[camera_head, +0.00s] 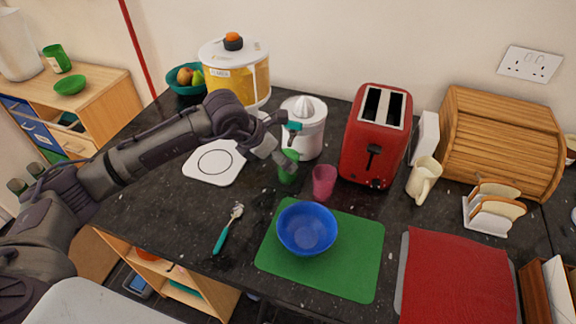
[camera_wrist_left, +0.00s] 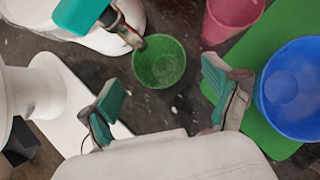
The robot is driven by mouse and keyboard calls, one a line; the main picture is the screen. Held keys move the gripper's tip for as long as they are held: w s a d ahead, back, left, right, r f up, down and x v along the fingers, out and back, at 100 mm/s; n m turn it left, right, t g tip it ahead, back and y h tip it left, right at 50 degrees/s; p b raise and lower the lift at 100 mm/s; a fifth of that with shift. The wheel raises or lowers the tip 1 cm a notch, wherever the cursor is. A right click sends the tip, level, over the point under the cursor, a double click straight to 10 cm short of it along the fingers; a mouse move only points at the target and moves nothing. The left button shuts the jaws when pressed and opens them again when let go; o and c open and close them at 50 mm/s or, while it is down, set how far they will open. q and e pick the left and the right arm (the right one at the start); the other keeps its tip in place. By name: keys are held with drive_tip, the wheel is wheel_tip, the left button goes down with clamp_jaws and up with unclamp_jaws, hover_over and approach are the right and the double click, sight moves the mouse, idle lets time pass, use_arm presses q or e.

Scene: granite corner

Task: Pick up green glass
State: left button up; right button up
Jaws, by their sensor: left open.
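The green glass (camera_head: 288,168) stands upright on the dark counter, left of the pink glass (camera_head: 324,182) and in front of the white juicer (camera_head: 305,128). It also shows from above in the left wrist view (camera_wrist_left: 160,62), empty, just beyond my fingers. My left gripper (camera_wrist_left: 165,105) is open and empty, its teal-padded fingers apart and short of the glass. In the head view my left gripper (camera_head: 276,146) hangs over the glass and hides part of it. My right gripper is not in view.
A blue bowl (camera_head: 306,229) sits on a green mat (camera_head: 355,275) in front of the pink glass. A red toaster (camera_head: 375,140) stands to the right. A teal-handled utensil (camera_head: 222,238) lies at the front left. The counter left of the mat is mostly clear.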

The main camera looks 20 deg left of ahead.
use_arm(q)
drive_tip(key=p+x, duration=0.1)
drive_tip(key=x, duration=0.2)
drive_tip(key=shift+w+d+f+p, duration=0.15)
drive_tip(key=shift+d+f+p, duration=0.1)
drive_tip(key=shift+p, duration=0.15)
drive_tip(key=shift+w+d+f, duration=0.15)
drive_tip(key=shift+w+f, duration=0.05)
drive_tip(key=shift+f, duration=0.25)
drive_tip(key=c, duration=1.3)
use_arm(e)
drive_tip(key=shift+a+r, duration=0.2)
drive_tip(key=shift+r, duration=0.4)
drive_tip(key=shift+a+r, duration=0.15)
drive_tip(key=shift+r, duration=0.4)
